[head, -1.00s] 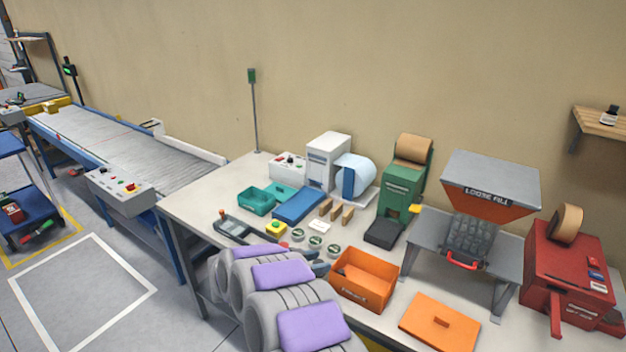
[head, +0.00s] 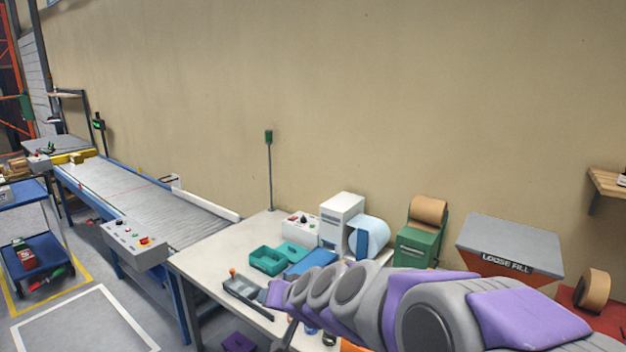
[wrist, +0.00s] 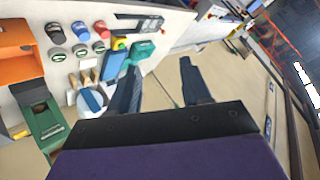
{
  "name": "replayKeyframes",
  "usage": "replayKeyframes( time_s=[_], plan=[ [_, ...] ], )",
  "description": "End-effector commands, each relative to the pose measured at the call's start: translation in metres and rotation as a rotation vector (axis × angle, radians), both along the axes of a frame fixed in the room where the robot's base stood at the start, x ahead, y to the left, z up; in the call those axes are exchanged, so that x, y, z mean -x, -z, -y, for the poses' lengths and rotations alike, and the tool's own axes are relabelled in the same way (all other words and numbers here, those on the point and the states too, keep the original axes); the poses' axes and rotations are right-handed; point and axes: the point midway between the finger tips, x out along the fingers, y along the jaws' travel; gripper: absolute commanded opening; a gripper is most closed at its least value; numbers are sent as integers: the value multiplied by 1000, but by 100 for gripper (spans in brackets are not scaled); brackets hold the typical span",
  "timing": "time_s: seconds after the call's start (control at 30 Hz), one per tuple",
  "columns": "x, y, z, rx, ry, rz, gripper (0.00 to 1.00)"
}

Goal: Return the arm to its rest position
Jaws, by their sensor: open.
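My arm (head: 400,305), grey with purple pads, reaches from the lower right across the front of the packing bench (head: 205,268). In the head view it hides much of the bench's near part, and my gripper cannot be made out clearly there. In the wrist view my gripper (wrist: 158,78) shows two dark fingers set well apart. Nothing is between them. The bench top and its items appear at the upper left of that view, apart from the fingers.
A roller conveyor (head: 130,195) runs left. An orange bin (wrist: 15,50) shows in the wrist view.

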Motion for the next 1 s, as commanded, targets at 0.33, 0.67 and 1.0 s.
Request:
replayKeyframes(
  time_s=[0.33, 0.67, 1.0],
  plan=[
    [191, 47, 92, 280, -177, -411, 48],
    [342, 73, 197, 505, -93, -808, 48],
    [372, 74, 218, 545, -63, -891, 48]
  ],
)
